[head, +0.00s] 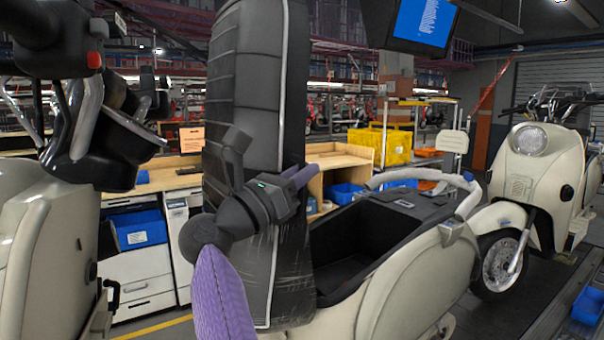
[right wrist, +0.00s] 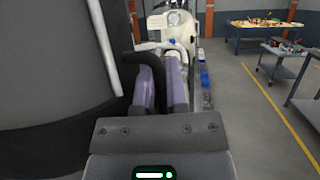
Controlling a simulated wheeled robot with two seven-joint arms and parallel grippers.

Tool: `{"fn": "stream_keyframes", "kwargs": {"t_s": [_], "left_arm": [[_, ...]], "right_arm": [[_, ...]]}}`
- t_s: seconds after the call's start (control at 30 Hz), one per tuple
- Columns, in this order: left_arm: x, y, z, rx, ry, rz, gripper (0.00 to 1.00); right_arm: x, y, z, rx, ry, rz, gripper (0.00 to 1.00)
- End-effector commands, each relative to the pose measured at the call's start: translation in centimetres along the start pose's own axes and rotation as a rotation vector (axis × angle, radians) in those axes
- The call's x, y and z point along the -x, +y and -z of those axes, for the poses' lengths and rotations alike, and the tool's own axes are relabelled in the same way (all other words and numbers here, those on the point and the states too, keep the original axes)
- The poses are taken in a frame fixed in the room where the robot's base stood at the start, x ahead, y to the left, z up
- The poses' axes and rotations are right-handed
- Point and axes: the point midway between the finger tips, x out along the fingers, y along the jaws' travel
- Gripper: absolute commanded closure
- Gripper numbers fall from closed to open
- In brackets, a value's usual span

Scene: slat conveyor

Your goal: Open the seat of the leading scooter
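The scooter's black seat (head: 258,130), with pale piping, stands upright above the cream body (head: 420,285). The dark storage compartment (head: 345,245) under it is uncovered. My right gripper (head: 302,177) is in front of the raised seat, its purple fingers pointing right toward the compartment side. The seat (right wrist: 50,75) fills the left of that view. Whether the gripper touches the seat is unclear. My left gripper is out of view.
A cream scooter front with handlebar (head: 75,60) stands close at left. Another scooter (head: 535,165) stands at right on the conveyor line. A pale grab rail (head: 440,180) curves behind the compartment. Workbenches with blue bins (head: 138,228) stand behind.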

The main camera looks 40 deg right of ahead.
Motion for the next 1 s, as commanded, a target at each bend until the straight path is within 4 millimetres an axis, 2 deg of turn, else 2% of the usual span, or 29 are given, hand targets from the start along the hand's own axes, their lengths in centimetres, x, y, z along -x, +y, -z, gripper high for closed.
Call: {"fn": "stream_keyframes", "kwargs": {"t_s": [0.03,0.07,0.37,0.47,0.7,0.83,1.0], "left_arm": [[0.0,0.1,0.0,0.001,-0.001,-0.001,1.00],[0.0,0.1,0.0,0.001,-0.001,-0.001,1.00],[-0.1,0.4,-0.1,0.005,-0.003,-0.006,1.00],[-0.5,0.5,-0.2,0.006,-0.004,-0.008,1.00],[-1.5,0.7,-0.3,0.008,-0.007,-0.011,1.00],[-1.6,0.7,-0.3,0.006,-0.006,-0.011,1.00],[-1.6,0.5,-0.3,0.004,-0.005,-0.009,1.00]], "right_arm": [[-0.1,0.0,0.0,0.000,0.001,0.001,0.76],[-0.1,0.0,0.0,0.000,0.001,0.001,0.69],[0.3,0.0,0.1,0.000,0.001,-0.001,0.69],[2.1,0.1,0.3,0.001,0.003,-0.003,0.69],[8.0,0.1,0.3,0.001,0.003,-0.003,0.69],[9.6,0.0,0.2,0.001,0.002,0.000,0.69],[9.9,0.0,0.1,0.001,0.001,0.002,0.69]]}}
